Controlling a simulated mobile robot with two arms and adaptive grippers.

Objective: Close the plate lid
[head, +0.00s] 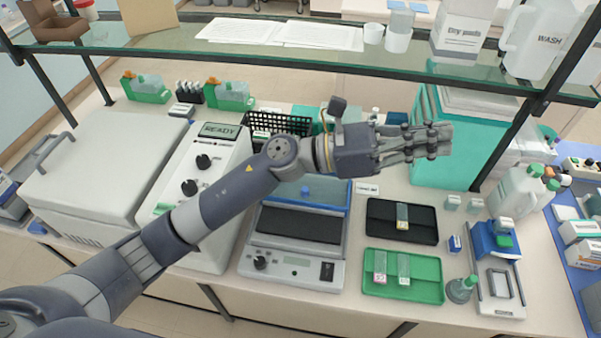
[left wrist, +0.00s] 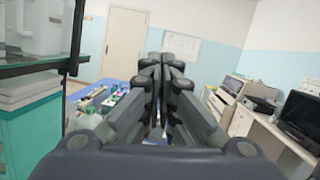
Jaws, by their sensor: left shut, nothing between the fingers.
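The plate is a grey device (head: 290,268) with a dark flat top (head: 298,224), a knob and a small display at its front. Its blue lid (head: 330,197) stands raised at the rear edge, with a blue knob on it; my left forearm hides part of its upper side. The dark top lies uncovered. My left gripper (head: 438,139) is shut and empty, above and to the right of the lid, pointing right. It also shows shut in the left wrist view (left wrist: 166,75). My right gripper is not in view.
A glass shelf (head: 200,58) with dark posts spans the bench behind my arm. Left of the plate stands a unit reading READY (head: 212,155). To the right lie a black tray (head: 378,222) and a green tray (head: 425,290) with slides. A teal box (head: 450,170) stands near my gripper.

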